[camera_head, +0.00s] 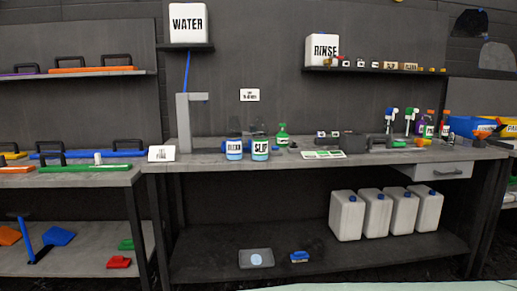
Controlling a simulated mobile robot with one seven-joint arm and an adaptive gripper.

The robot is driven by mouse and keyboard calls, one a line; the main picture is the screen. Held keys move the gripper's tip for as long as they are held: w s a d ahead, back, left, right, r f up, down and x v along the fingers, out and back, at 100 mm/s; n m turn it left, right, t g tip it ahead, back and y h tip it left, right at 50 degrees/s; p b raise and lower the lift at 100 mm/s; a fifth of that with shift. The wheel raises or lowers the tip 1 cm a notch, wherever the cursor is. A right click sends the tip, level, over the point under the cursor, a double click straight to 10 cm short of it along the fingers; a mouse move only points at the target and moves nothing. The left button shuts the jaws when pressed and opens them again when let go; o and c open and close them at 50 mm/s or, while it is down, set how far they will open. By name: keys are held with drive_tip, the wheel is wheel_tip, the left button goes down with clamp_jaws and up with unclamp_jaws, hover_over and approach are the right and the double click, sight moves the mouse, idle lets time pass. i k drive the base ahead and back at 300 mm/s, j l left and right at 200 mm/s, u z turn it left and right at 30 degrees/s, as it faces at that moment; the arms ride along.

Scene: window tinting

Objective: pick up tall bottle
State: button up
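Several bottles stand on the long grey workbench (350,166), and I cannot tell for sure which one is the tall bottle. Toward the right are a blue-topped spray bottle (391,117) and a green-topped spray bottle (410,117), both tall and slim. Right of them stand a dark bottle with a pinkish top (429,124) and an orange-topped bottle (445,124). A shorter green spray bottle (282,135) stands near the middle. Two labelled containers of blue liquid, CLEAN (234,149) and SLIP (260,149), are at its left. My gripper is not in view.
A grey post (184,125) rises from the bench. Several white jugs (377,211) stand on the lower shelf. A blue bin (468,127) is at the right.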

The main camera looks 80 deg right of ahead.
sight(260, 131)
drive_tip(key=z, duration=2.55)
